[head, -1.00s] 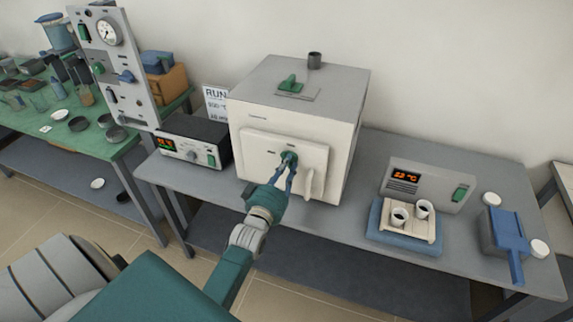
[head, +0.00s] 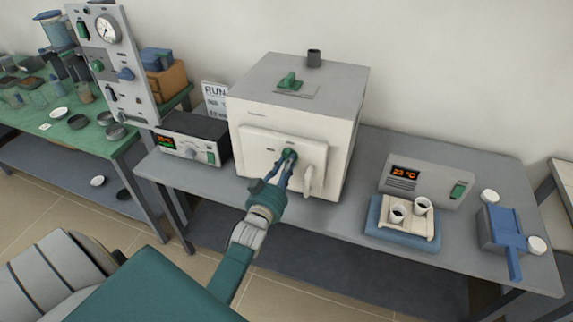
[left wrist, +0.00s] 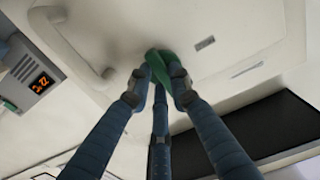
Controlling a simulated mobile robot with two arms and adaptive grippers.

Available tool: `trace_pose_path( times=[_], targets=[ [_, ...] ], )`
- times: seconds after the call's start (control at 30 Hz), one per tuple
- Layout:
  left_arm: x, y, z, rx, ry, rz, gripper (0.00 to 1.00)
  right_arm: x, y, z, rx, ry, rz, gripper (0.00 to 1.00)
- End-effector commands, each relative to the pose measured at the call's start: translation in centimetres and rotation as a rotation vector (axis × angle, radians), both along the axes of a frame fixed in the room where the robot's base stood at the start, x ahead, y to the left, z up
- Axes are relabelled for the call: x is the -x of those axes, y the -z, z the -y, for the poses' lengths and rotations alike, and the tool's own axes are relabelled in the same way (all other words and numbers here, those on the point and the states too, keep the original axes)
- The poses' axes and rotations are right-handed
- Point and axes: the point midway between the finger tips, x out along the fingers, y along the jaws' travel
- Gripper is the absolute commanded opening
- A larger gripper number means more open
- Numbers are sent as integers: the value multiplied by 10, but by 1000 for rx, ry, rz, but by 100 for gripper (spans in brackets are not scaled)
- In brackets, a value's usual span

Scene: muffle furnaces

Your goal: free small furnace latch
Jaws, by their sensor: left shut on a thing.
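The small furnace (head: 340,120) is a cream box with a grey top, standing on the grey bench. Its front door (head: 257,150) looks closed and has a pale upright handle (head: 308,181) at its right side. In the left wrist view the fingertips (left wrist: 158,85) touch the green latch. My right gripper is not in view.
A controller box (head: 193,138) stands left of the furnace. To the right are a display unit (head: 428,182), a blue pad (head: 402,236) under a tray with two cups, and a blue scoop-like tool (head: 503,232). The bench front before the furnace is mostly clear.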

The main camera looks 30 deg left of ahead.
Motion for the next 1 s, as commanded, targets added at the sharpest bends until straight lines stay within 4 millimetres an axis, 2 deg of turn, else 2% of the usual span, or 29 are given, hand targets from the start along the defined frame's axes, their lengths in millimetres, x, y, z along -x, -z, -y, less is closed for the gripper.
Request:
trace_pose_path(
  times=[0.4,0.43,0.5,0.53,0.83,1.0],
  targets=[
    [0,1,0,-9,0,-4,0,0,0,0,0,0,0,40],
    [0,1,0,-9,0,-4,23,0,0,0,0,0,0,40],
    [0,1,0,-8,0,-4,37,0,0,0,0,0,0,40],
    [0,1,0,-8,0,-4,39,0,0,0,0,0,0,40],
    [2,1,0,-7,0,-3,39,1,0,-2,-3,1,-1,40],
    [20,3,5,-6,0,-6,39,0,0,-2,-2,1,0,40]
  ],
)
